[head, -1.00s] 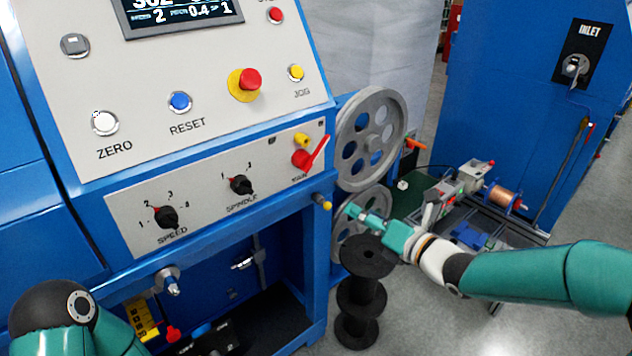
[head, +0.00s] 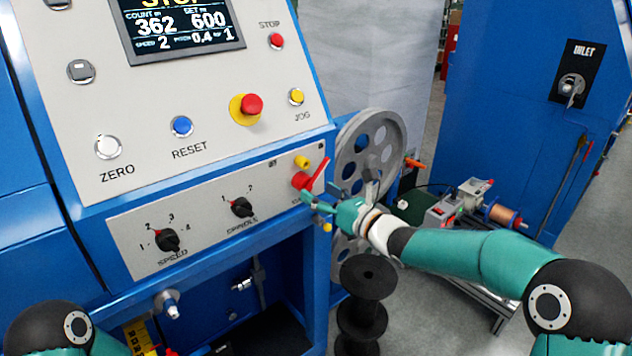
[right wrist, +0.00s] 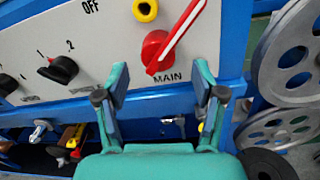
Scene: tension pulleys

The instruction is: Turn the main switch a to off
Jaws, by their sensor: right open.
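The main switch is a red rotary knob (head: 302,181) with a long red lever at the right end of the lower control panel. Its lever points up and to the right. In the right wrist view the red knob (right wrist: 155,50) sits above the word MAIN, and OFF is printed to the upper left. My right gripper (head: 336,194) is open and empty, just in front of the switch and slightly below it. In the right wrist view its two fingers (right wrist: 160,80) stand apart, below the knob. Only part of my left arm shows at the lower left; its gripper is out of view.
A grey pulley wheel (head: 372,150) stands right of the panel, and a black spool (head: 366,280) stands below my right arm.

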